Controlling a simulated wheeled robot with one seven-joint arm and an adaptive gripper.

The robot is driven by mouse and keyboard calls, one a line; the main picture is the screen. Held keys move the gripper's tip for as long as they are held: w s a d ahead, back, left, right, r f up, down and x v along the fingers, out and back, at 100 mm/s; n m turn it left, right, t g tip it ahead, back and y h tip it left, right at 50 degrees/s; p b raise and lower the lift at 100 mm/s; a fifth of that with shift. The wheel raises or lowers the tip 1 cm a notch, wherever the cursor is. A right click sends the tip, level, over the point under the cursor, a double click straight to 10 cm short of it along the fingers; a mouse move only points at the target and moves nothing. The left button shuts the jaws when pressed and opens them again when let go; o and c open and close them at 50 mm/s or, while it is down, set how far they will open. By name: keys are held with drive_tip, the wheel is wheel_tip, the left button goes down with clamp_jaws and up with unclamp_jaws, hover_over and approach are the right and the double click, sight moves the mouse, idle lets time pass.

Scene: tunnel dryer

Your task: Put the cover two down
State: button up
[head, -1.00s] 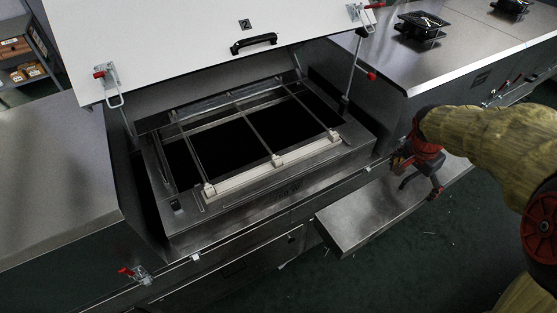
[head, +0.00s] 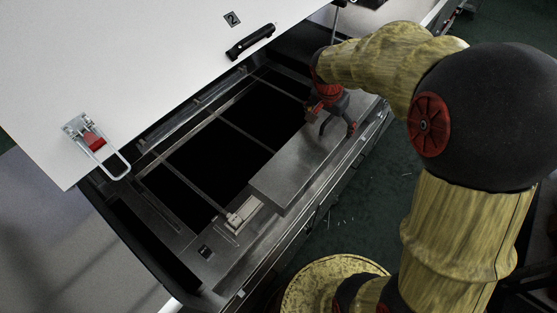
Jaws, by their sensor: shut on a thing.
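The white cover marked 2 (head: 150,70) stands raised and tilted over the open dryer bay (head: 215,150), in the upper left of the head view. Its black handle (head: 250,43) is on its outer face, with a red-and-metal latch (head: 97,143) near its lower corner. My gripper (head: 337,124) is apart from this cover, to the right of its handle. It is shut on a flat grey metal slab (head: 285,176), which shows over the front side of the bay. The exact grip, and whether the slab touches the frame below, cannot be told.
Thin metal bars (head: 195,178) cross the dark opening, and a pale clip block (head: 240,214) shows at the front rail. The dryer's front edge runs beside the slab. Dark green floor (head: 370,205) lies to the right, with small scraps on it.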

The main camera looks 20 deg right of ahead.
drive_tip(key=a+f, duration=0.1)
drive_tip(key=a, duration=0.1)
drive_tip(key=a+f, duration=0.1)
drive_tip(key=a, duration=0.2)
drive_tip(key=a+f, duration=0.1)
drive_tip(key=a, duration=0.1)
drive_tip(key=shift+s+a+f+b, duration=0.15)
drive_tip(key=shift+a+b, duration=0.1)
drive_tip(key=shift+b, duration=0.15)
drive_tip(key=a+f, duration=0.2)
drive_tip(key=a+f+b, duration=0.1)
drive_tip(key=a+f, duration=0.1)
drive_tip(key=f, duration=0.1)
drive_tip(key=shift+a+f, duration=0.1)
drive_tip(key=shift+a, duration=0.15)
drive_tip(key=shift+a+f, duration=0.15)
drive_tip(key=shift+f, duration=0.05)
drive_tip(key=shift+a+f+b, duration=0.2)
drive_tip(key=shift+f+b, duration=0.1)
drive_tip(key=shift+f, duration=1.45)
drive_tip(key=shift+f+b, duration=0.35)
drive_tip(key=shift+b, duration=0.05)
drive_tip(key=o, duration=1.5)
drive_tip(key=shift+s, duration=0.1)
drive_tip(key=shift+c, duration=0.2)
